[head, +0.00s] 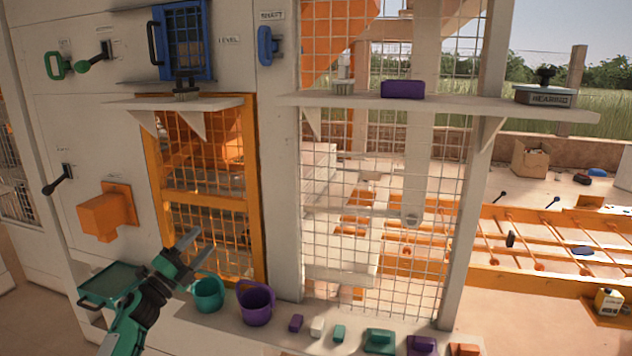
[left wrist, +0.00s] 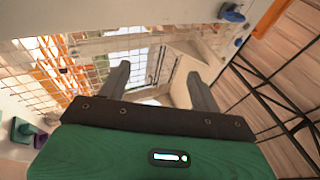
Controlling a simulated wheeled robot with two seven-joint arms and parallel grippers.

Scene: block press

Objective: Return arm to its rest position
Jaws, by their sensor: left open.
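My left gripper (head: 192,248) comes in from the lower left in the head view. Its jaws are apart and empty, in front of the orange-framed mesh door (head: 205,199) and above the teal mug (head: 208,292). In the left wrist view its two grey fingers (left wrist: 158,88) stand spread with nothing between them. My right gripper shows in neither view.
A green tray (head: 112,282) and a purple mug (head: 256,303) sit on the ledge near my left arm. Several small blocks (head: 317,326) line the ledge to the right. An orange box (head: 103,216) juts from the panel. A shelf (head: 450,105) crosses above.

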